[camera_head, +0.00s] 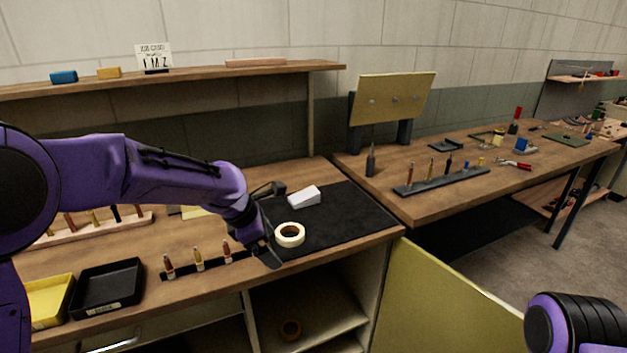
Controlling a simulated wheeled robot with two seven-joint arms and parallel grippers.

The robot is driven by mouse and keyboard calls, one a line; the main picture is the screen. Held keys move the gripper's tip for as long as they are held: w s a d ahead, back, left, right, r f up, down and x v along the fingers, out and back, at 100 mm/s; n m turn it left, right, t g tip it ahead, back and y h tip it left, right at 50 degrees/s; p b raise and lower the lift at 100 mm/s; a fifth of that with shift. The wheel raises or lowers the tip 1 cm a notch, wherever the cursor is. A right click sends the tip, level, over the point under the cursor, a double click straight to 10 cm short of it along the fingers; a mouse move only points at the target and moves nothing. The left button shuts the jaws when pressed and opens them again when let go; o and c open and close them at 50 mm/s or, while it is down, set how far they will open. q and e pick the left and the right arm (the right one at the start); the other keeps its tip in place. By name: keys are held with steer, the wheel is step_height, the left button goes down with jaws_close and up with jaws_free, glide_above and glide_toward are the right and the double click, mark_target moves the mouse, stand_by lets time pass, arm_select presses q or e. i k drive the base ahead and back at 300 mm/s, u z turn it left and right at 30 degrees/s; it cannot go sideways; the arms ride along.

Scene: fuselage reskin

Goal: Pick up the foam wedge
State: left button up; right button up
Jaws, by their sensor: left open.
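The white foam wedge (304,197) lies on the black mat (345,214) on the wooden bench, near the mat's back left part. My left gripper (272,222) is open at the mat's left edge, just left of the wedge and apart from it. Its fingers are spread, one towards the back and one towards the front. A roll of cream tape (290,235) sits on the mat in front of the wedge, close to the gripper's front finger. My right gripper is out of view; only part of my right arm shows at the bottom right.
A strip with several small upright tools (199,259) stands left of the mat. A black tray (107,288) and a yellow tray (48,300) sit at the front left. The mat's right part is clear. A yellow panel (392,100) stands on the right-hand bench.

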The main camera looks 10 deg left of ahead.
mark_target(310, 196)
steer(key=u, duration=0.05)
steer(key=i, duration=1.2)
